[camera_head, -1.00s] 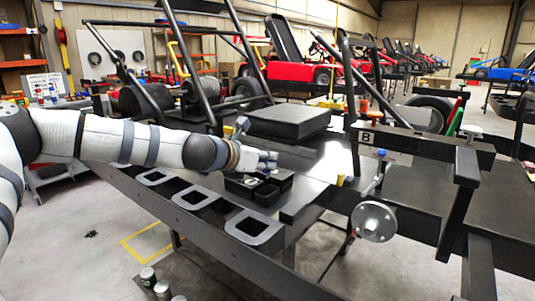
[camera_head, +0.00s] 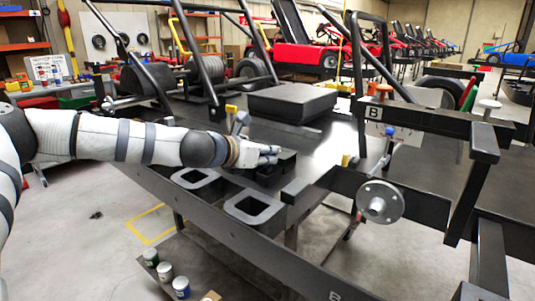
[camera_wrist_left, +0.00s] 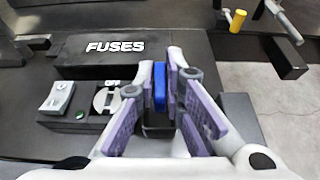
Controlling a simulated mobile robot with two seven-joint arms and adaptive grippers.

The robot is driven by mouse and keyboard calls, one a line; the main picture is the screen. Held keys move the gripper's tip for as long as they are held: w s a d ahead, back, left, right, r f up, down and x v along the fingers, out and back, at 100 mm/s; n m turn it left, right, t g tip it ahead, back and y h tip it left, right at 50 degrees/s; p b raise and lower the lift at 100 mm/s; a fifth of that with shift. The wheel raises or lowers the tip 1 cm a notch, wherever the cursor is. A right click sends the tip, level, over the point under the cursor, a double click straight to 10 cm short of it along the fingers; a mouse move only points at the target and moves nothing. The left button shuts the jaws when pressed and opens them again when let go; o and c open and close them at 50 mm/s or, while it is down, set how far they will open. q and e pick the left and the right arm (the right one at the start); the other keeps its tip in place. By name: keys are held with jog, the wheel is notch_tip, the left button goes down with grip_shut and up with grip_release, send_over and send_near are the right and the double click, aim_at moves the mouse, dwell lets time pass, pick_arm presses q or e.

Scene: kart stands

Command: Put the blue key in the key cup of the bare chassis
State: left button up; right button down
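A blue piece (camera_wrist_left: 159,88), which looks like the blue key, stands upright between my left gripper's fingertips (camera_wrist_left: 161,78) in the left wrist view. It is over a dark compartment beside the FUSES block (camera_wrist_left: 110,50). Whether the fingers press on it is unclear. In the head view my left gripper (camera_head: 272,155) is low over the black compartment tray (camera_head: 288,158) and hides the key. A black chassis (camera_head: 440,205) with a B label spans the right side. I cannot make out its key cup for certain. My right gripper is not in view.
Two empty square black holders (camera_head: 195,178) and (camera_head: 252,205) line the bench's front edge. A grey round flange (camera_head: 380,202) and a lever stand at the chassis. A black box (camera_head: 291,103) sits behind the gripper. Several cans (camera_head: 166,271) are below the bench.

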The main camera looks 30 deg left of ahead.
pick_arm(q)
jog(key=o, duration=0.3)
jog(key=v, duration=1.2)
jog(key=shift+d+r, duration=0.1)
